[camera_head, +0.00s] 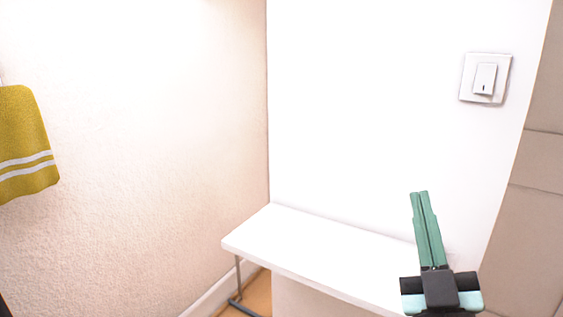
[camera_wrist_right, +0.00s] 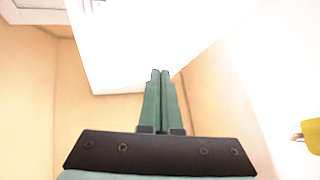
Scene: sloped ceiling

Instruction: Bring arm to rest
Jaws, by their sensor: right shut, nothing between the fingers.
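My right gripper (camera_head: 421,194) shows at the lower right of the head view, its green fingers pressed together and pointing up. It is in front of the right part of the white shelf and below the light switch (camera_head: 485,79). In the right wrist view my right gripper (camera_wrist_right: 160,73) also has its two fingers side by side, with nothing between them. My left gripper is in neither view.
A white shelf (camera_head: 300,245) on a metal leg stands against the white wall, its visible top bare. A yellow towel (camera_head: 25,145) with white stripes hangs at the left. A beige tiled surface (camera_head: 530,220) is at the right.

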